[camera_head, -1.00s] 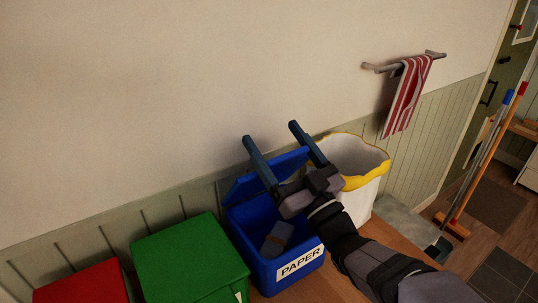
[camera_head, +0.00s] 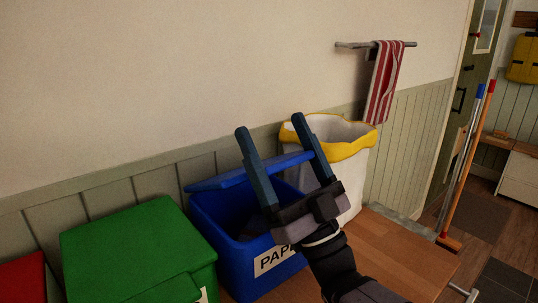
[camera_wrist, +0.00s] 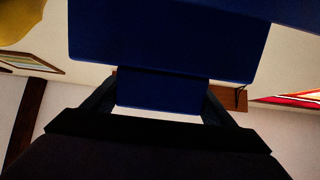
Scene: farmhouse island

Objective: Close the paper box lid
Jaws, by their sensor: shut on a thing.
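The blue paper box (camera_head: 217,250) has a white label reading "PAPER", partly covered by my gripper. Its blue lid (camera_head: 225,179) is partly raised and seen nearly edge-on, with the dark inside of the box showing below it. My gripper (camera_head: 270,125) reaches over the box from the right, its two fingers pointing up on either side of the lid's middle. In the wrist view the broad underside of the lid (camera_wrist: 165,40) fills the top, and a narrower blue tab (camera_wrist: 160,92) sits between my fingers. My gripper is shut on the lid.
A green lidded box (camera_head: 140,250) stands close on the left, with a red one (camera_head: 22,278) beyond it. A white bin with a yellow rim (camera_head: 350,150) stands right behind my gripper. The wall is close behind the boxes. A striped towel (camera_head: 384,80) hangs on a rail.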

